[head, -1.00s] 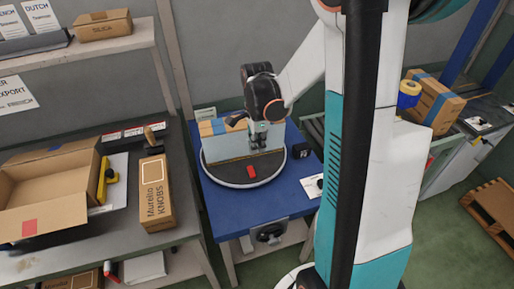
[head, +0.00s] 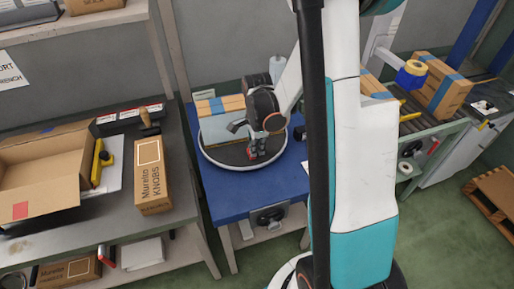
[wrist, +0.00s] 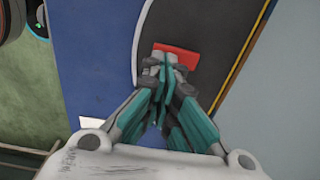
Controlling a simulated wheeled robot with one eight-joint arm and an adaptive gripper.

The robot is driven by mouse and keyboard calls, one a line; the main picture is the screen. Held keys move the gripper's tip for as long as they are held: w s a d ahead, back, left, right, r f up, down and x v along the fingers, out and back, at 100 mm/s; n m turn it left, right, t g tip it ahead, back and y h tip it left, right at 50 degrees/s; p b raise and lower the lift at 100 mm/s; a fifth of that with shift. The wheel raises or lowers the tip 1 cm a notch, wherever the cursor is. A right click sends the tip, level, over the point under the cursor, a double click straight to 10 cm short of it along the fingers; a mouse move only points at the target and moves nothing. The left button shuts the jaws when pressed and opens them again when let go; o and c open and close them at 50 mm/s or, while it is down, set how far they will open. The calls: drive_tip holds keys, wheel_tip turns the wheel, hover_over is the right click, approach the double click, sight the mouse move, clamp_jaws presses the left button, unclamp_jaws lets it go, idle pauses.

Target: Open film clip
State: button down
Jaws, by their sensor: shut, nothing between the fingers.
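A small red piece (wrist: 180,53), which I take to be the film clip, lies on the dark top of a round turntable (head: 207,157) with a white rim. My gripper (wrist: 163,62) is shut and empty, pointing down with its fingertips at the left part of the red piece's near edge. I cannot tell whether they touch it. In the head view my gripper (head: 256,153) mostly hides the red piece. A grey-blue wrapped load (head: 214,129) with cardboard boxes on top stands on the turntable behind my gripper.
The turntable sits on a blue table (head: 228,198). To the left, a bench holds an open carton (head: 40,180), a Muralto Knobs box (head: 153,178) and a yellow tool (head: 98,162). A conveyor with a taped box (head: 440,92) is at the right.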

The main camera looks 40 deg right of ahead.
drive_tip(key=shift+s+f+b, duration=0.15)
drive_tip(key=shift+f+b, duration=0.35)
drive_tip(key=shift+f, duration=0.1)
drive_tip(key=shift+r, duration=0.2)
drive_tip(key=shift+w+d+r+p, duration=0.1)
drive_tip(key=shift+w+r+p, duration=0.05)
drive_tip(key=shift+w, duration=0.25)
drive_tip(key=shift+w+d+r+p, duration=0.1)
drive_tip(key=shift+w+p, duration=0.05)
drive_tip(key=shift+w, duration=0.2)
drive_tip(key=shift+r, duration=0.15)
drive_tip(key=shift+r+p, duration=0.3)
drive_tip(key=shift+r, duration=0.05)
wheel_tip(320, 180, up, 13)
drive_tip(key=s+p, duration=0.2)
drive_tip(key=p, duration=0.3)
drive_tip(key=shift+s+a+p, duration=0.3)
drive_tip(key=shift+s+a, duration=0.05)
drive_tip(key=shift+a, duration=0.1)
